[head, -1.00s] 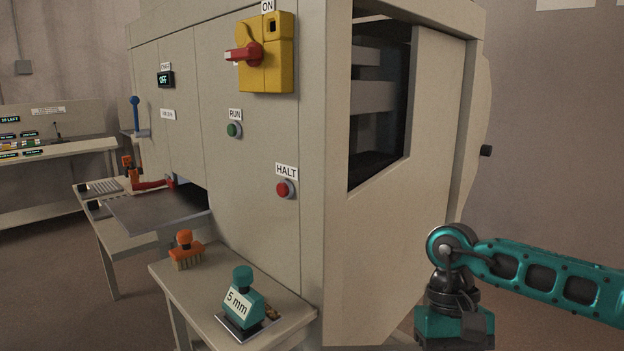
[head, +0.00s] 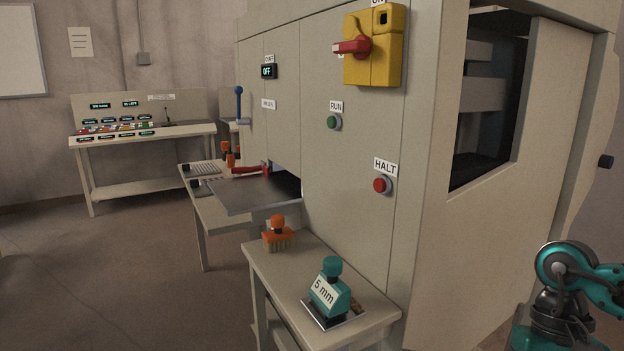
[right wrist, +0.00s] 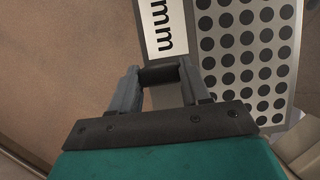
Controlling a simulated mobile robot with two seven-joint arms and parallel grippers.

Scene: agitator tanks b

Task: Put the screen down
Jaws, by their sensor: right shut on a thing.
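The screen (right wrist: 247,50) is a pale plate with rows of round dark holes, seen in the right wrist view. A white label (right wrist: 164,25) with black lettering ending in "mm" lies along its left side; the rest of the label is cut off. My right gripper (right wrist: 159,76) is shut on the screen's dark handle (right wrist: 158,75). In the head view only part of my right arm shows at the lower right; its gripper and the screen are out of frame. My left gripper is in neither view.
A small side table (head: 283,285) holds a teal block marked 5 mm (head: 328,291) and an orange brush (head: 278,236). The beige machine (head: 420,130) stands behind it, with a flat metal tray (head: 250,195) sticking out. A workbench (head: 150,135) stands far left; the floor before it is clear.

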